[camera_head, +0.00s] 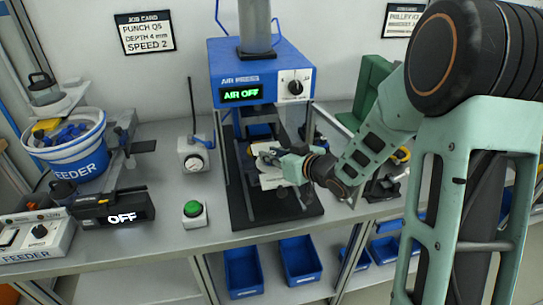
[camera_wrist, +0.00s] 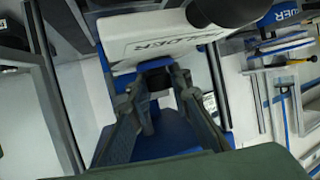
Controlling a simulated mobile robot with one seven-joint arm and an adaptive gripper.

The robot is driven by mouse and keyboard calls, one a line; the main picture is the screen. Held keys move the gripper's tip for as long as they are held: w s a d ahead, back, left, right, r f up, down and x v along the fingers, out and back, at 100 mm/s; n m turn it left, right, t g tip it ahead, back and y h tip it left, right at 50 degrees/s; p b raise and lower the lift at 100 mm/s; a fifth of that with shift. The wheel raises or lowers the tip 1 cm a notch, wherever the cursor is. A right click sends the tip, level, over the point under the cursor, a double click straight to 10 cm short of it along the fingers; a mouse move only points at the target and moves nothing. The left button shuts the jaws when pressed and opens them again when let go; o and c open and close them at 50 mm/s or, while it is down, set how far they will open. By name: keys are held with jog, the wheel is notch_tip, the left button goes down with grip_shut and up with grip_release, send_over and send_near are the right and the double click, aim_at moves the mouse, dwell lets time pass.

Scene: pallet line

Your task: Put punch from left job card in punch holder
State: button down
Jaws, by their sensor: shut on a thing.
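The left job card (camera_head: 146,33) on the back wall reads PUNCH Q5, DEPTH 4 mm, SPEED 2. My gripper (camera_head: 266,158) is inside the blue air press (camera_head: 228,64), below its head. In the wrist view my gripper (camera_wrist: 153,98) is shut on a small dark piece (camera_wrist: 153,80), probably a punch; its marking cannot be read. A pale plate (camera_wrist: 160,40) with lettering ending in "LDER" lies just beyond the fingertips. I cannot tell whether the piece touches it. The punch holder's opening cannot be made out.
A feeder bowl (camera_head: 65,150) is at the far left, beside a display (camera_head: 122,217) reading OFF. Blue bins (camera_head: 243,272) sit below the bench.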

jog(key=shift+r, duration=0.15)
jog(key=shift+f, duration=0.3)
jog(key=c, duration=1.8)
grip_release()
jog(key=shift+r, duration=0.1)
jog(key=shift+o, duration=0.2)
